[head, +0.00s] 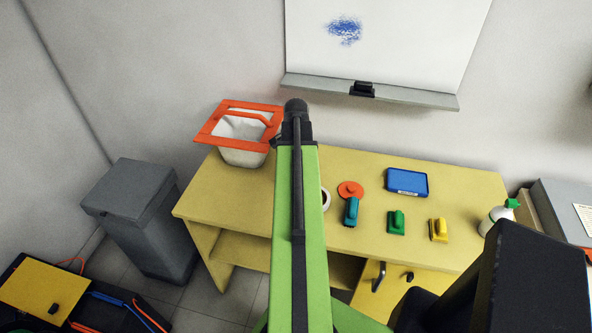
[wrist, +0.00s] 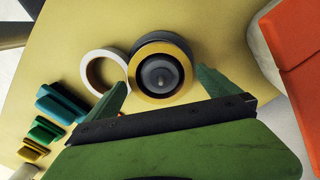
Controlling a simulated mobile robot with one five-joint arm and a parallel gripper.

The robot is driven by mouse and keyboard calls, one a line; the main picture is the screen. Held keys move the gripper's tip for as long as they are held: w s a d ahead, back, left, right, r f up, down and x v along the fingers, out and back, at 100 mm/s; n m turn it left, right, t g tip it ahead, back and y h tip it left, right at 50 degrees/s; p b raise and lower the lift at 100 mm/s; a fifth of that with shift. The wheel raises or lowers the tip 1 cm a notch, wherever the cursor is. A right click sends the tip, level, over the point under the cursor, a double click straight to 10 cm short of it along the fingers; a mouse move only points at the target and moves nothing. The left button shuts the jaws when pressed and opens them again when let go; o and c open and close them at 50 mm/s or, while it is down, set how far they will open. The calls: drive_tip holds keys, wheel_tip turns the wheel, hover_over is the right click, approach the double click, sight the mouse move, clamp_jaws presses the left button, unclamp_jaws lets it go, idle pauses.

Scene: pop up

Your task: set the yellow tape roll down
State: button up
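The yellow tape roll (wrist: 137,84) shows in the wrist view as a yellow ring around a dark round centre with a small grey hub. A dark grey round thing (wrist: 146,40) shows just behind its upper edge, seemingly beneath it. My gripper (wrist: 160,80) has its two green fingers spread wide, one on each side of the roll. Small gaps seem to show between the fingertips and the ring, so it looks open. In the head view my green arm hides the roll and the gripper. A white tape roll (wrist: 92,62) lies just left of the yellow one, also partly visible in the head view (head: 327,199).
On the yellow table (head: 470,190) stand teal (head: 351,212), green (head: 397,222) and yellow (head: 439,229) small items, an orange disc (head: 350,187), a blue box (head: 407,181) and a spray bottle (head: 497,216). A white bin with orange frame (head: 210,133) stands at the left.

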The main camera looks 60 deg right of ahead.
wheel_tip(320, 180, up, 13)
drive_tip(key=p, duration=1.3)
drive_tip(key=shift+r, duration=0.2)
drive_tip(key=shift+f, duration=0.1)
drive_tip(key=w+a+n, duration=0.9)
drive_tip(key=w+a, duration=0.8)
drive_tip(key=a, duration=0.4)
drive_tip(key=w+a+n, duration=0.2)
drive_tip(key=a+n, duration=0.3)
drive_tip(key=a, duration=0.9)
drive_tip(key=w+a+n, duration=0.2)
drive_tip(key=a+n, duration=0.4)
drive_tip(key=a, duration=0.9)
drive_tip(key=shift+w+a, duration=0.3)
